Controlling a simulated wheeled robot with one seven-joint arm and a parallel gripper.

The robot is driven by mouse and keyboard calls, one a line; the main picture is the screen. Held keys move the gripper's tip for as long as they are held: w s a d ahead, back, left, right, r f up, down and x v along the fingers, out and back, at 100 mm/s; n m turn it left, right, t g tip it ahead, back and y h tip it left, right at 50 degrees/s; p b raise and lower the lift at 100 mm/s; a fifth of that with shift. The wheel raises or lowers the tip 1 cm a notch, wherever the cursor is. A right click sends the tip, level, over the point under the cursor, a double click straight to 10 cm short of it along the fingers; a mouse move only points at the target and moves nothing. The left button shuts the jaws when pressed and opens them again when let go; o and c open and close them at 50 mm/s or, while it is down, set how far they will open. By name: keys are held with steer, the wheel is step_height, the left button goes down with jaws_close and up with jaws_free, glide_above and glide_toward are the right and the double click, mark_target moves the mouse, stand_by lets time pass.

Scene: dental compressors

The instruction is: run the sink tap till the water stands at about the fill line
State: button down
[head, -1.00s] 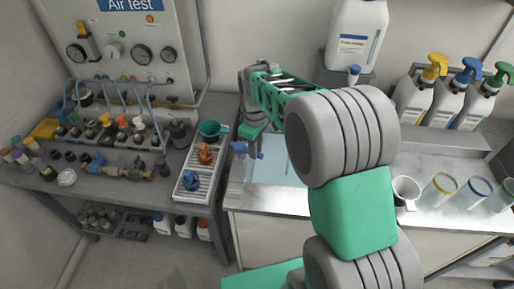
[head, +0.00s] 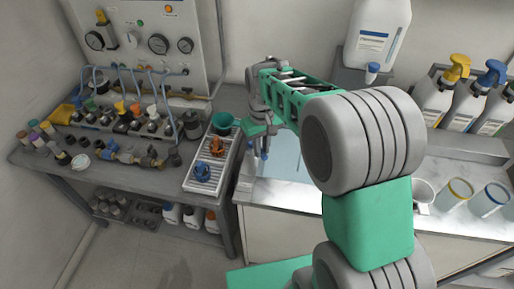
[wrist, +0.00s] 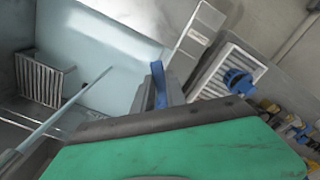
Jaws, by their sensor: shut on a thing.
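The sink (head: 285,168) is set in the white counter, mostly behind my arm in the head view. In the wrist view its pale blue basin (wrist: 95,45) fills the upper left. My gripper (head: 262,140) is at the sink's left edge, shut on a blue part that looks like the tap lever (wrist: 158,85). The lever stands up beyond the green finger housing in the wrist view, and the grip itself is hidden. A thin pale blue streak crosses the basin at lower left; I cannot tell whether it is water. The fill line and water level are not clear.
Spray bottles (head: 440,90) and clear beakers (head: 489,200) stand at the right.

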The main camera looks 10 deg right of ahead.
stand_by(0.3)
steer(key=c, duration=1.4)
jaws_free()
steer(key=shift+o, duration=0.2)
step_height(320, 180, up, 8)
steer(key=shift+f+b, duration=0.1)
steer(key=shift+b, duration=0.4)
